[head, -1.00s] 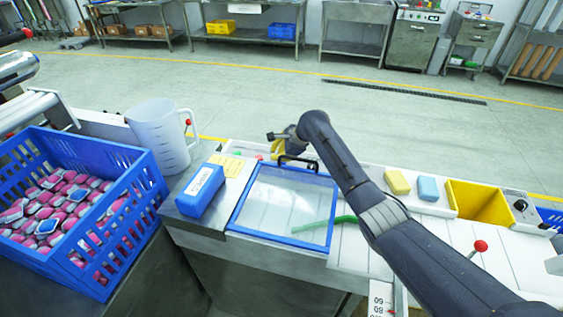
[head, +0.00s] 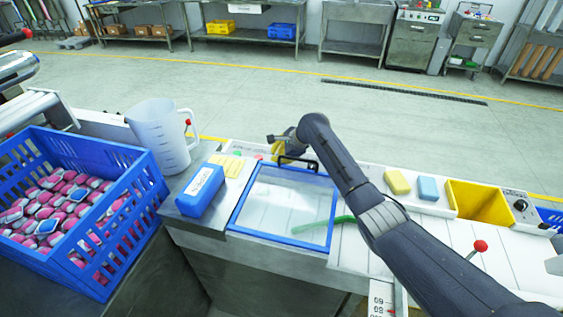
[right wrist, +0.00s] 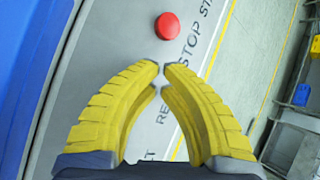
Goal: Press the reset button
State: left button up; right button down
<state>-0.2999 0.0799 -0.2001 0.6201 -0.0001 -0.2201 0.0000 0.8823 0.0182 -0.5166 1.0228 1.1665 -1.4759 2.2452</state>
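My right gripper (head: 277,150) is over the panel strip behind the blue-framed clear lid in the head view, partly hidden by my arm. In the right wrist view its yellow fingers (right wrist: 162,69) are brought together at the tips, with nothing seen between them. They point down at the grey panel (right wrist: 110,55). The label there reads "RE" and "T" in part, and the fingers cover the rest. The reset button itself is hidden, so I cannot tell whether the fingers touch it. A red button (right wrist: 167,25) beside the word STOP lies beyond the fingertips. My left gripper is not in view.
The lid (head: 285,205) has a black handle. A blue box (head: 200,190), a clear jug (head: 160,135) and a blue crate (head: 125,235) stand left. Yellow and blue blocks (head: 397,182), a yellow bin (head: 480,203) and a red-knobbed lever (head: 480,246) are right.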

dwell(0.5)
jog(key=shift+r, duration=0.85)
jog(key=shift+r, duration=2.5)
jog(key=shift+d, duration=0.1)
